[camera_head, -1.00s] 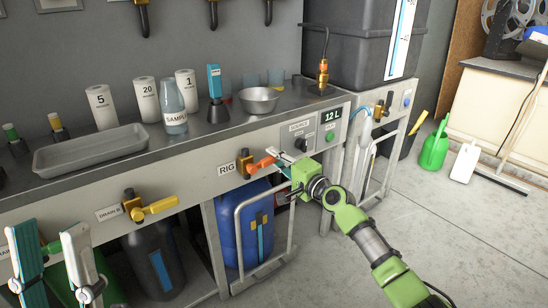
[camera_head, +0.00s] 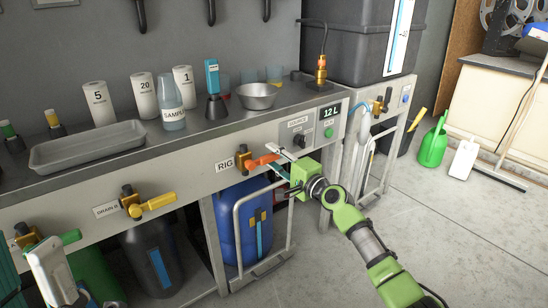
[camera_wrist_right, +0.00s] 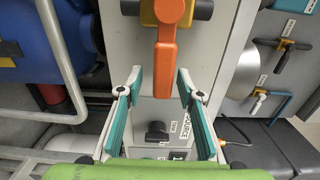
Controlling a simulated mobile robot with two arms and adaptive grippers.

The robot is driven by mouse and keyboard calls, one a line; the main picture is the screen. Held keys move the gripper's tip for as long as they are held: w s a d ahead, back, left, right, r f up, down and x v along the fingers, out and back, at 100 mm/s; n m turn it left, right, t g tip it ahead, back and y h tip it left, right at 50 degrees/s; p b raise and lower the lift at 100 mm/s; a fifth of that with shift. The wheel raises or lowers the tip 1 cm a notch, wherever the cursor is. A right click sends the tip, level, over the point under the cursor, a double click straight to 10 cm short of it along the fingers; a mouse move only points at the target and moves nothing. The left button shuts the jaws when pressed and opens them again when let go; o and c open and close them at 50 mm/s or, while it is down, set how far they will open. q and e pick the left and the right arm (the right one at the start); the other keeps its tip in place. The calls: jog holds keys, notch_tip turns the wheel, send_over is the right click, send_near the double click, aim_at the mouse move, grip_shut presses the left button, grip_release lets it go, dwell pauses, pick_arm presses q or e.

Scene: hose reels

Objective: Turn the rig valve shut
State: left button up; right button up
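The rig valve has an orange handle (camera_head: 264,160) on a dark and yellow body, beside the RIG label (camera_head: 225,165) on the bench front. The handle points right in the head view. My right gripper (camera_head: 280,160) is at the handle's free end. In the right wrist view, the orange handle (camera_wrist_right: 166,60) reaches between the open fingers (camera_wrist_right: 159,74) of this gripper. A gap shows on its left side; contact on its right is unclear. My left gripper (camera_head: 25,262) is at the lower left, fingers apart and empty, partly cut off by the picture edge.
The drain valve with a yellow handle (camera_head: 152,204) is left of the rig valve. A green handle (camera_head: 66,239) shows behind my left gripper. A blue drum (camera_head: 235,230) stands under the bench behind a grey rail frame (camera_head: 291,225).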

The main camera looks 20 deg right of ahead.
jog(key=shift+s, duration=0.15)
jog(key=v, duration=1.1)
jog(key=shift+s+d, duration=0.15)
jog(key=shift+s, duration=0.2)
